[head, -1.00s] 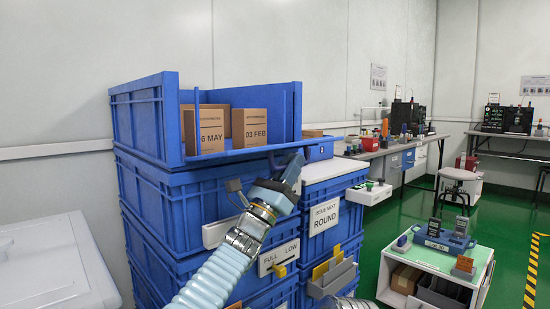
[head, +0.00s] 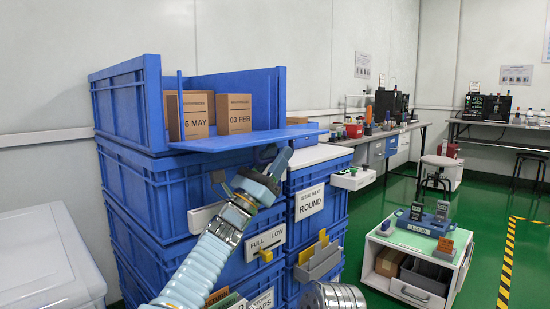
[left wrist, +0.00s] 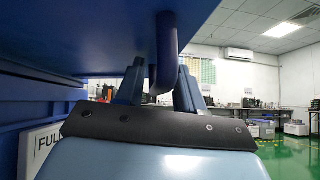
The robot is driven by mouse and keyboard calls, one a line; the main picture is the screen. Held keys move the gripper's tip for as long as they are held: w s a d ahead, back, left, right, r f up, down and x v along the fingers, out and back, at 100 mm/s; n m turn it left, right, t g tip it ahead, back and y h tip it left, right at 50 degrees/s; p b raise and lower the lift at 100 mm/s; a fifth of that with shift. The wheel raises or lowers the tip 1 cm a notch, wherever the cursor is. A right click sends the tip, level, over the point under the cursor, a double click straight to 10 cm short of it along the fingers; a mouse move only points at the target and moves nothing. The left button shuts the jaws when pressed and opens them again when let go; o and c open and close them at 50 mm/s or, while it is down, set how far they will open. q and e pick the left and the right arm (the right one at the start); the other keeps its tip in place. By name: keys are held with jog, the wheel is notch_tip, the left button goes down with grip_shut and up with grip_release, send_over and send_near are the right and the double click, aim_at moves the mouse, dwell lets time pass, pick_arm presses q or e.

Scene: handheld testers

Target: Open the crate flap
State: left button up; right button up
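The blue crate (head: 128,112) is the top one of a stack at the left. Its front flap (head: 250,138) is folded outward and down, lying nearly level, and its inside shows. My left gripper (head: 275,165) is just under the flap's front, toward its right half. In the left wrist view the flap's underside (left wrist: 90,25) fills the upper left, and a blue handle (left wrist: 166,45) hangs from it. The fingers of the left gripper (left wrist: 160,82) stand apart on either side of the handle, with a gap at the left finger. My right gripper is not in view.
Two cardboard boxes, marked MAY (head: 190,115) and FEB (head: 234,113), stand inside the crate. More blue crates lie below. A white cart (head: 420,250) stands at the right, with green floor around it. A white lidded bin (head: 45,255) is at the left.

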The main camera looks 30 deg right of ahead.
pick_arm(q)
jog(key=shift+t, duration=0.3)
jog(key=shift+a+f, duration=0.15)
jog(key=shift+f, duration=0.05)
jog(key=b+v, duration=0.3)
jog(key=v, duration=1)
jog(key=shift+a, duration=0.25)
jog(key=shift+s, duration=0.1)
